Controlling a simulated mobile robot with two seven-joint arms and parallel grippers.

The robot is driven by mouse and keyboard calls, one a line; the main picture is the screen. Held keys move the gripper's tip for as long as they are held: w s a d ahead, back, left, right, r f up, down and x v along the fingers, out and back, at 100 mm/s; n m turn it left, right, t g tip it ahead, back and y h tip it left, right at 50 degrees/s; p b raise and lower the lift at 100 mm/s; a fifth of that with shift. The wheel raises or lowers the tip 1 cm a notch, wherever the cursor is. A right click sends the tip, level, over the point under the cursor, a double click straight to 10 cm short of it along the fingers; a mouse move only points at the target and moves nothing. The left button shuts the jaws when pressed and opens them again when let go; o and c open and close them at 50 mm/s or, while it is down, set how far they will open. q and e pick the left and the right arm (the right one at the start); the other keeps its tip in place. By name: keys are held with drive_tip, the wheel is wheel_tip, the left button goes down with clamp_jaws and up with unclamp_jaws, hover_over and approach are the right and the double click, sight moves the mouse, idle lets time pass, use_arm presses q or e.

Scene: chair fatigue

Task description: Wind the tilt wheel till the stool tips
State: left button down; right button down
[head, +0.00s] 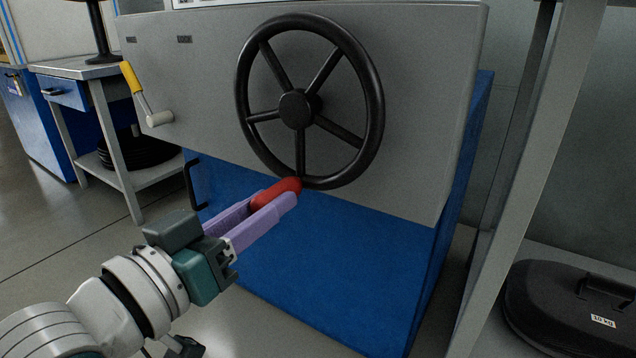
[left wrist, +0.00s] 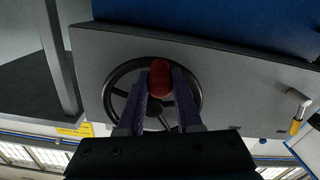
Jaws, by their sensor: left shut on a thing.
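The tilt wheel (head: 371,112) is a black spoked handwheel on the grey panel of a blue-based machine. A red knob (head: 277,192) sits at the bottom of its rim. My left gripper (head: 272,203) has its purple fingers shut on the red knob. In the left wrist view the red knob (left wrist: 160,78) is between the fingertips of my left gripper (left wrist: 159,84), with the wheel (left wrist: 112,96) behind. The stool is not in view.
A crank with a yellow handle (head: 131,77) sticks out of the panel (head: 430,120) left of the wheel. A black handle (head: 192,184) is on the blue base (head: 320,270).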

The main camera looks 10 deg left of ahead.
use_arm(q)
drive_tip(key=w+a+r+m+p, duration=0.3)
drive_tip(key=a+r+m+p, duration=0.5)
drive_tip(key=m, duration=1.1)
drive_tip(key=shift+r+m+p, duration=0.4)
drive_tip(key=shift+r+p, duration=0.95)
drive_tip(key=shift+p, duration=0.05)
drive_tip(key=shift+a, duration=0.1)
drive_tip(key=c, duration=0.6)
unclamp_jaws()
